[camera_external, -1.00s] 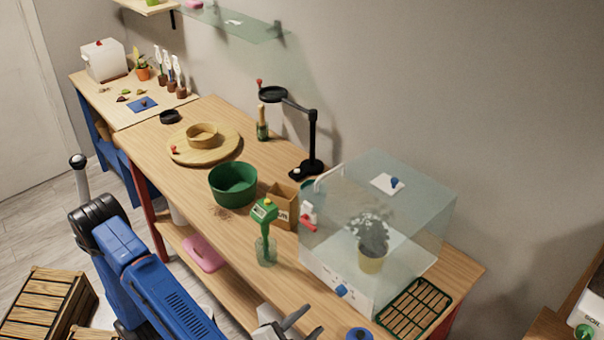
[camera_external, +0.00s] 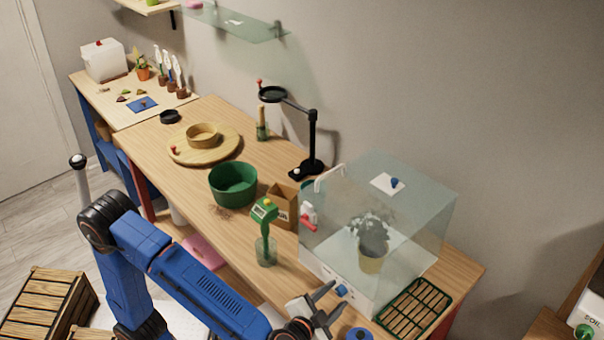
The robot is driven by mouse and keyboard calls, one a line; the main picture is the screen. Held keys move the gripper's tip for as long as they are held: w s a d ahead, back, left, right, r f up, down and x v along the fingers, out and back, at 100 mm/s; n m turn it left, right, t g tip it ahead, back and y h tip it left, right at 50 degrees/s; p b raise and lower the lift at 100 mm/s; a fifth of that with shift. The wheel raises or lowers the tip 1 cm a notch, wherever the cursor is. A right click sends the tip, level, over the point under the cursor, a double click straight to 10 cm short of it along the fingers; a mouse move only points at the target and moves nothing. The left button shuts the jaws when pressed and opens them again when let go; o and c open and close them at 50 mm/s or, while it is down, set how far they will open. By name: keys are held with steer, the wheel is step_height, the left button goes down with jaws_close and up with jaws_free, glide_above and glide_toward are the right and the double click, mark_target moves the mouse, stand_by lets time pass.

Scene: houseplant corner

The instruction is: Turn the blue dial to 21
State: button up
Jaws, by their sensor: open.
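The blue dial (camera_external: 341,290) sits on the white front base of a clear glass-like case (camera_external: 420,215). Its markings are too small to read. My gripper (camera_external: 324,295) is open, its two grey fingers apart, close to the front of the dial. One finger points up toward the dial's left, the other reaches below it. I cannot tell whether either finger touches the dial. A second blue knob (camera_external: 394,183) is on a white plate on top of the case. A potted plant (camera_external: 371,258) stands inside the case.
A green wire-rimmed tray (camera_external: 413,308) lies right of the case. A green-headed meter (camera_external: 265,212) stands in a glass jar to the left, near a green pot (camera_external: 233,184) and a cardboard box (camera_external: 284,208). A round blue object (camera_external: 359,334) is at the table's front edge.

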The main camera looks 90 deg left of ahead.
jaws_close()
steer(key=shift+w+d+f+m+g+y, duration=0.15)
steer(key=shift+m+y, duration=0.15)
steer(key=shift+m, duration=0.3)
steer(key=shift+s+a+m+g+y, duration=0.15)
steer(key=shift+m+y, duration=0.15)
steer(key=shift+m, duration=0.3)
steer(key=shift+w+d, duration=0.1)
jaws_free()
steer(key=shift+d, duration=0.1)
steer(key=v, duration=1.7)
steer(key=shift+d, duration=0.1)
